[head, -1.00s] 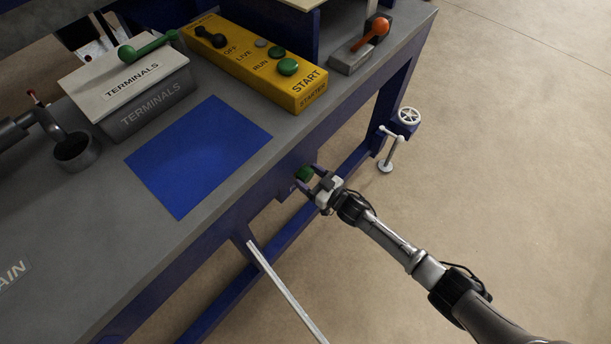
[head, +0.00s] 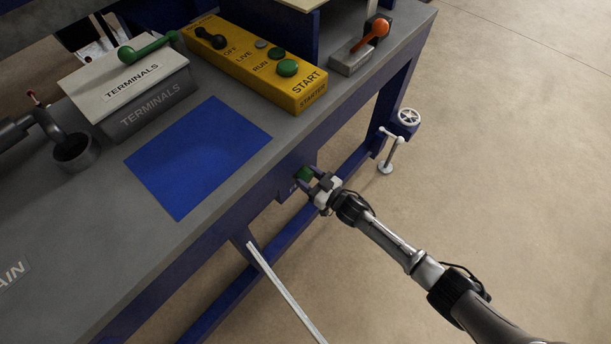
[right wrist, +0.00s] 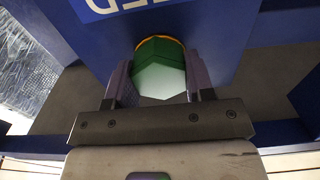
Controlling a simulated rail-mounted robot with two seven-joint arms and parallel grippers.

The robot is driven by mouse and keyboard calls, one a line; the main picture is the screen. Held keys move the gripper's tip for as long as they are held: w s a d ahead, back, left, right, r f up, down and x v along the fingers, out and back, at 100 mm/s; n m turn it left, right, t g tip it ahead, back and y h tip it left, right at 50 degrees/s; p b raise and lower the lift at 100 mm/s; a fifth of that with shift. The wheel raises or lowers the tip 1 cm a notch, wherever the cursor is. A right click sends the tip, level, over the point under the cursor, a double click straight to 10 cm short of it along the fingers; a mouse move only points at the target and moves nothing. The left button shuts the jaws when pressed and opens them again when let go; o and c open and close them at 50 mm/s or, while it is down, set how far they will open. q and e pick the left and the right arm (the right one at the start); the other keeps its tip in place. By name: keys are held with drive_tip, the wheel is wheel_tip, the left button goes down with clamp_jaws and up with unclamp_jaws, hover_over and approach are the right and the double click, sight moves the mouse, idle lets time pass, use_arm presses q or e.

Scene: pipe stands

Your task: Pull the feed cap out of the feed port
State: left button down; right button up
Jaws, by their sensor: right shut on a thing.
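The green feed cap (head: 304,173) sits at the front side of the blue bench frame, below the tabletop edge. In the right wrist view the cap (right wrist: 160,72) is a green faceted piece with an orange rim behind its top edge, against a blue panel with white lettering, partly cut off. My right gripper (head: 313,178) is shut on the cap, one finger on each side of it, as the right wrist view (right wrist: 160,88) also shows. The feed port itself is mostly hidden behind the cap. My left gripper is not clearly in view.
On the grey bench (head: 80,240) stand a yellow starter box (head: 255,60), a terminals box (head: 130,90) and an orange-handled lever (head: 372,40). A blue mat (head: 198,155) lies in front.

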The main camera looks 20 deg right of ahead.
drive_tip(key=shift+c, duration=1.4)
drive_tip(key=shift+s+d+p, duration=0.1)
drive_tip(key=shift+s+p, duration=0.05)
drive_tip(key=shift+p, duration=0.15)
drive_tip(key=shift+s, duration=0.1)
drive_tip(key=shift+s+d, duration=0.25)
drive_tip(key=shift+s, duration=0.05)
drive_tip(key=shift+p, duration=0.3)
